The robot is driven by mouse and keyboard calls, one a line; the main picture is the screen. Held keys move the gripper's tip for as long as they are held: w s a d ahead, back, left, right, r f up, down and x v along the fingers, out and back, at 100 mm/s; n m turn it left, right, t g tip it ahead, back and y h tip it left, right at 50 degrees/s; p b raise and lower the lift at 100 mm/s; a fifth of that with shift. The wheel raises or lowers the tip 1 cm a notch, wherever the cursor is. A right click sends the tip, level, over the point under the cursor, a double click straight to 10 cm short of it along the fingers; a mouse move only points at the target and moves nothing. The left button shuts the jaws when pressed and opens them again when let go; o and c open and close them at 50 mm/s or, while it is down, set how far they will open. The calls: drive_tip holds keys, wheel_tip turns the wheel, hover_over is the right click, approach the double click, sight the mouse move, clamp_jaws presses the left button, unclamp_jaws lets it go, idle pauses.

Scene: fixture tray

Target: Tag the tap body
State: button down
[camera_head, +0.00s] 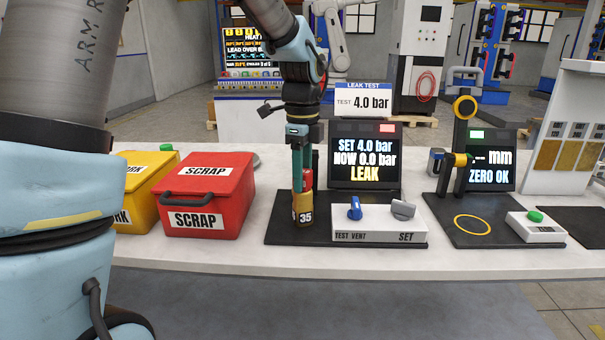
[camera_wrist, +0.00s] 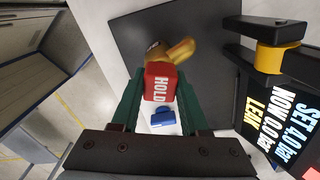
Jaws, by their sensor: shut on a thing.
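A brass tap body (camera_head: 302,214) marked 35 stands on the dark base of the leak test station. It also shows in the wrist view (camera_wrist: 178,52), beyond the fingers. My gripper (camera_head: 301,182) points down over it, with its green fingers shut on a red tag (camera_wrist: 159,86) that reads HOLD. The tag also shows in the head view (camera_head: 308,180), just above the tap body. It overlaps the tap body in the wrist view; I cannot tell whether they touch. The station screen (camera_head: 365,160) reads SET 4.0 bar, NOW 0.0 bar, LEAK.
A control box (camera_head: 378,226) with a blue knob (camera_head: 355,208) and a grey knob stands right of the tap body. A red SCRAP bin (camera_head: 228,204) and a yellow bin (camera_head: 138,190) stand left. A gauge stand (camera_head: 459,140) stands further right. The table's front strip is clear.

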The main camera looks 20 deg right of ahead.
unclamp_jaws()
idle(0.6)
drive_tip(key=shift+r+p, duration=3.35)
drive_tip(key=shift+r, duration=0.2)
